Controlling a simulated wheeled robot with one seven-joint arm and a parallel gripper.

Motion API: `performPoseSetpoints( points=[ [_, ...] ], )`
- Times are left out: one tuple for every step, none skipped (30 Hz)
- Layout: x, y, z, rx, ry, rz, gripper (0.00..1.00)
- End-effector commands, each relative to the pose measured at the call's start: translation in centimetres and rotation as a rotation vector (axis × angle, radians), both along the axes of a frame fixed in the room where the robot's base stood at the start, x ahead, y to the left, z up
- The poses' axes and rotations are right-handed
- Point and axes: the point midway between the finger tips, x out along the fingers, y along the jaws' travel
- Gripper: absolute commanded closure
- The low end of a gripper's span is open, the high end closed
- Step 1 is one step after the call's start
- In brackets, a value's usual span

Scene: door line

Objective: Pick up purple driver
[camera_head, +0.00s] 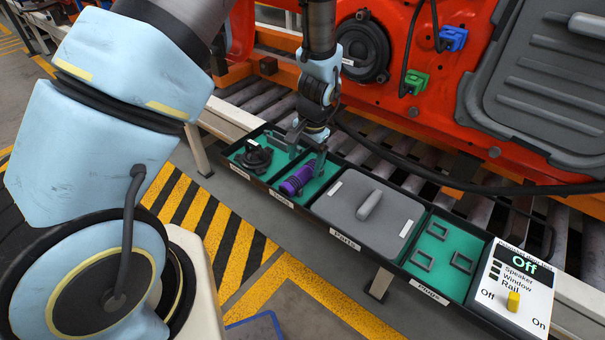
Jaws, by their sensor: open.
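The purple driver (298,178) lies in a green-lined compartment of the black tray (268,194), left of the grey lid. It lies slanted, with its upper right end close to my gripper. My gripper (307,158) is open and points down over that compartment. One finger reaches near the driver's upper end and the other is further left. I cannot tell whether a finger touches the driver. Nothing shows held between the fingers.
A dark round part (253,157) lies in the left compartment. A grey lid with a handle (368,206) covers the middle one. Grey clips (437,231) lie further right, beside a switch panel (513,284) reading Off. A red door panel (400,90) stands behind, with a roller conveyor below.

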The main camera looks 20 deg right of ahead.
Motion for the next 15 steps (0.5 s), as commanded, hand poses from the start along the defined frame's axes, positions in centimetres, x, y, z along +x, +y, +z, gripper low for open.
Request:
performPoseSetpoints(
  points=[
    [0.1,0.1,-0.4,0.001,0.0,0.001,0.11],
    [0.1,0.1,-0.5,0.0,0.0,0.001,0.11],
    [0.1,0.1,-0.6,-0.001,-0.001,0.001,0.11],
    [0.1,0.1,-0.8,-0.001,-0.001,0.001,0.11],
    [0.2,0.1,-0.9,0.0,0.0,0.001,0.11],
    [0.2,0.1,-1.1,0.001,0.0,0.001,0.11],
    [0.2,0.2,-1.4,0.002,0.001,0.001,0.11],
    [0.3,0.2,-1.6,0.001,0.0,0.001,0.11],
    [0.3,0.3,-2.1,0.002,0.002,0.001,0.11],
    [0.4,0.3,-2.5,0.002,0.002,0.002,0.11],
    [0.5,0.3,-2.8,0.002,0.002,0.002,0.11],
    [0.5,0.3,-3.3,0.001,0.002,0.002,0.11],
    [0.6,0.4,-3.7,0.002,0.002,0.002,0.11],
    [0.6,0.4,-4.1,0.002,0.002,0.002,0.11],
    [0.7,0.4,-4.6,0.0,0.001,0.002,0.11]
  ],
)
